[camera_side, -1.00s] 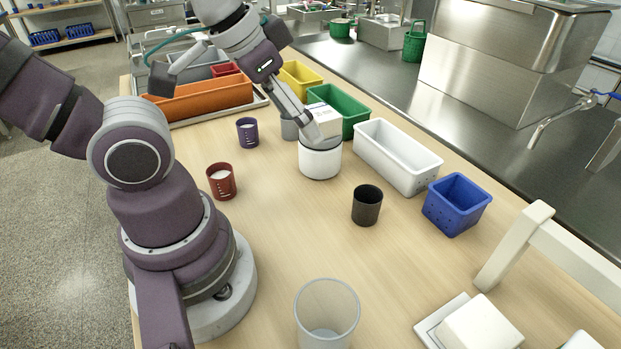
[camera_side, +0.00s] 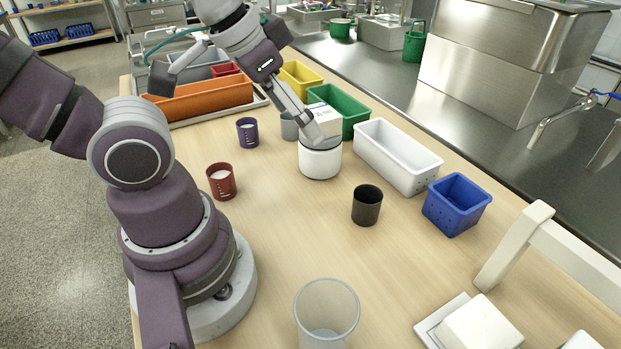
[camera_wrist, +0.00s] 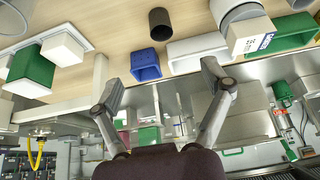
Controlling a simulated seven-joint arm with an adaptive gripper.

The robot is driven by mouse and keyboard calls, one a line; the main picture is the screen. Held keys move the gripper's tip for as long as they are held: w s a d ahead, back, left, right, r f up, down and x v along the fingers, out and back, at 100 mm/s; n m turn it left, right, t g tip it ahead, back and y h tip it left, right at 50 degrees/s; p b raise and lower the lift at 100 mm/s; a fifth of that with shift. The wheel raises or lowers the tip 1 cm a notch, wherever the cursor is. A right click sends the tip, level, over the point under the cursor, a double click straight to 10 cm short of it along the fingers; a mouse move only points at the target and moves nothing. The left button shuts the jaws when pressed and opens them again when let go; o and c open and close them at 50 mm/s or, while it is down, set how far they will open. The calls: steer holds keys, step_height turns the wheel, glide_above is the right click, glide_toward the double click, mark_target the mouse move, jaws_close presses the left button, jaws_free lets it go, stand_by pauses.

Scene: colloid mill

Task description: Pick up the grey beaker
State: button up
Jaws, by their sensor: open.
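A grey beaker (camera_side: 289,126) stands on the wooden table in the side view, behind a white round pot (camera_side: 320,163). The pot and one of my fingers partly hide it. My gripper (camera_side: 243,108) is wide open and empty. One finger reaches down in front of the grey beaker, its tip overlapping the top of the pot; the other points left, above the orange bin. I cannot tell whether the finger touches anything. In the wrist view my gripper (camera_wrist: 163,86) shows both fingers spread with nothing between them. I cannot make out the grey beaker there.
A white labelled box (camera_side: 325,119) is close to the finger. Purple (camera_side: 248,132), red (camera_side: 221,181) and black (camera_side: 366,205) cups stand apart, with a clear beaker (camera_side: 327,316) in front. Bins, including a white one (camera_side: 398,158), line the far edge.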

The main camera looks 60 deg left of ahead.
steer(key=m+g+y, duration=0.4)
steer(key=m+y, duration=0.2)
steer(key=m, duration=1.4)
glide_toward(290, 118)
steer(key=x, duration=0.5)
steer(key=d+x, duration=0.1)
steer(key=x, duration=0.1)
steer(key=shift+s+a+f, duration=0.15)
steer(key=shift+s+f, duration=0.1)
steer(key=shift+f, duration=0.2)
steer(key=shift+a+f, duration=0.15)
steer(key=shift+f, duration=0.2)
steer(key=shift+c, duration=0.4)
steer(key=c, duration=0.8)
